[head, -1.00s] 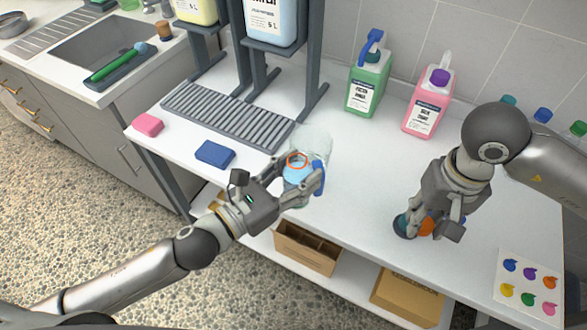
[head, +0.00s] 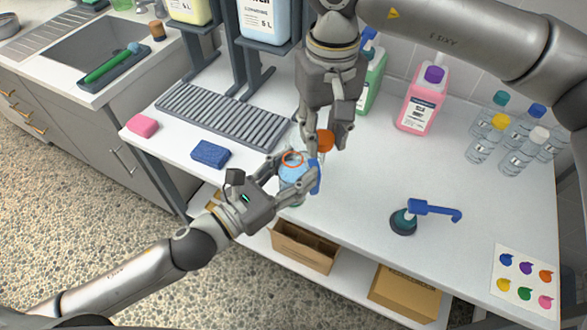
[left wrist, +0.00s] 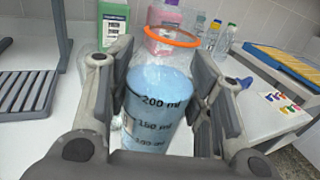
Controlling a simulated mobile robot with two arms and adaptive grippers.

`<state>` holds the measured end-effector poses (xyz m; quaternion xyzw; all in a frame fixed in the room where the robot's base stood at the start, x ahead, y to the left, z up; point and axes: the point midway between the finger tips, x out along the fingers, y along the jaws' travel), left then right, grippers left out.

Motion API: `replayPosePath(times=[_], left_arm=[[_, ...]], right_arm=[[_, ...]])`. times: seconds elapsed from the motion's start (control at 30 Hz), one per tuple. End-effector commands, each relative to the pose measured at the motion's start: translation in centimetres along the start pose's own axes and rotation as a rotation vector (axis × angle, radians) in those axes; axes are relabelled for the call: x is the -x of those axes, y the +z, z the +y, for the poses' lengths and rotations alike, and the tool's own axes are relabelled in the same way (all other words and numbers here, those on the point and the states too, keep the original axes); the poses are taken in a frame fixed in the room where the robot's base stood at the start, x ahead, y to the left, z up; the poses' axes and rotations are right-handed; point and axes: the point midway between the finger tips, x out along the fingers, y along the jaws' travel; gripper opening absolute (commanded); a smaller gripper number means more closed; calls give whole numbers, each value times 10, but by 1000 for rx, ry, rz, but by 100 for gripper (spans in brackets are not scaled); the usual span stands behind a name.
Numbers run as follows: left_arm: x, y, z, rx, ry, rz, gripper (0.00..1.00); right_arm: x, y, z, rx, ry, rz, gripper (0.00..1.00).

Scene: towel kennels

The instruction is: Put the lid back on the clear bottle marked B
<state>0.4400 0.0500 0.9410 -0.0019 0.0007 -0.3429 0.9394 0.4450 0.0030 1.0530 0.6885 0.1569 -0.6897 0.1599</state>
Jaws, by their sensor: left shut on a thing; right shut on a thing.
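The clear bottle (head: 293,172) holds blue liquid and has an orange ring at its open neck. In the left wrist view the bottle (left wrist: 157,105) stands between my fingers, with volume marks on its side; no letter B is readable. My left gripper (head: 290,178) is shut on the bottle near the table's front edge. My right gripper (head: 322,131) points down and is shut on an orange lid (head: 326,142). The lid is just above and right of the bottle's neck, apart from it. Part of the lid is hidden by the fingers.
Pink jug (head: 422,100), green jug (head: 371,85) and several small capped bottles (head: 483,140) stand behind. A grey rack (head: 225,115) and blue sponge (head: 210,154) are left. The right middle is largely clear.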

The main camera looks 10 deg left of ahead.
Motion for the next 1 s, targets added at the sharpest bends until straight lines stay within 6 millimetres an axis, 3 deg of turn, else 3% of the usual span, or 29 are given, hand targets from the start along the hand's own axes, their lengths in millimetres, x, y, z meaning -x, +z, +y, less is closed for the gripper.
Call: replayPosePath(times=[0.1, 0.3, 0.73, 1.0], left_arm=[[0, 1, 0, 0, 0, -2, 5], [0, 1, 0, 0, 0, -2, 5], [0, 1, 0, 0, 0, -2, 5], [0, 1, 0, 0, 0, -2, 5]], right_arm=[[20, -11, -25, 56, 3, 3, 24], [34, -18, -44, 98, 2, -1, 24], [34, -18, -46, 103, 0, -1, 24], [17, -17, -46, 103, 0, -3, 24]])
